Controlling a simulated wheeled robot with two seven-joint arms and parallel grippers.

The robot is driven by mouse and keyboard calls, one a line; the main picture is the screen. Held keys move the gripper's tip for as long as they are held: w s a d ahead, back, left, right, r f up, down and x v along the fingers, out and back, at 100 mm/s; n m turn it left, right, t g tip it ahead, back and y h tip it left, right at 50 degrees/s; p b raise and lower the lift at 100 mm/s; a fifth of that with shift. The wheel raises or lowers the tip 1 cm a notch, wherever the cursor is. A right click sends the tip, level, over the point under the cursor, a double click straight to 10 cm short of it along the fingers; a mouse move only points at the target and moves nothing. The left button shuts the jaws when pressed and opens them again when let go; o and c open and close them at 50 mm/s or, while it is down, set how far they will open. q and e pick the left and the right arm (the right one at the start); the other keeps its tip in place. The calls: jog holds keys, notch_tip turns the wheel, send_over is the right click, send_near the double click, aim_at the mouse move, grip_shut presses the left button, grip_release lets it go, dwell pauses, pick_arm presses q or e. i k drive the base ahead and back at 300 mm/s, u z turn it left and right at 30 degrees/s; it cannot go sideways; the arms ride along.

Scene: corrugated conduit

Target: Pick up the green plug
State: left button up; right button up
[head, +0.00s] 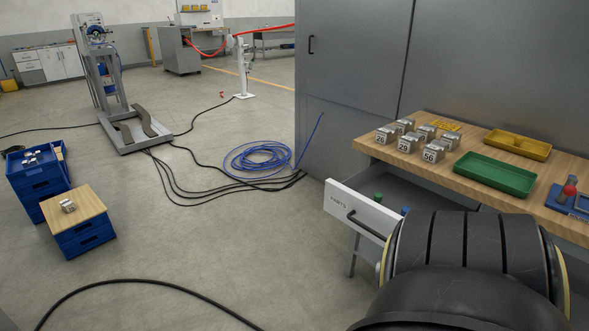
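A small green piece (378,198), which looks like the green plug, shows inside the open drawer (357,206) marked PARTS. A small blue piece (404,211) sits near it in the drawer. Only the tops of both show, and the rest of the drawer's inside is hidden behind its front and my dark arm link. That arm link fills the lower right of the head view, over the drawer's right side. Neither of my grippers is in view.
The wooden workbench (462,150) carries several numbered metal blocks (433,151), a green tray (495,174), a yellow tray (517,144) and a blue holder (566,203). Blue crates (85,238) stand at left. Black cables (180,284) and a blue coil (258,160) lie on the floor.

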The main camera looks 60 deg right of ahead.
aim_at(378, 197)
jog(key=u, duration=0.45)
jog(key=k, duration=1.4)
jog(key=z, duration=2.3)
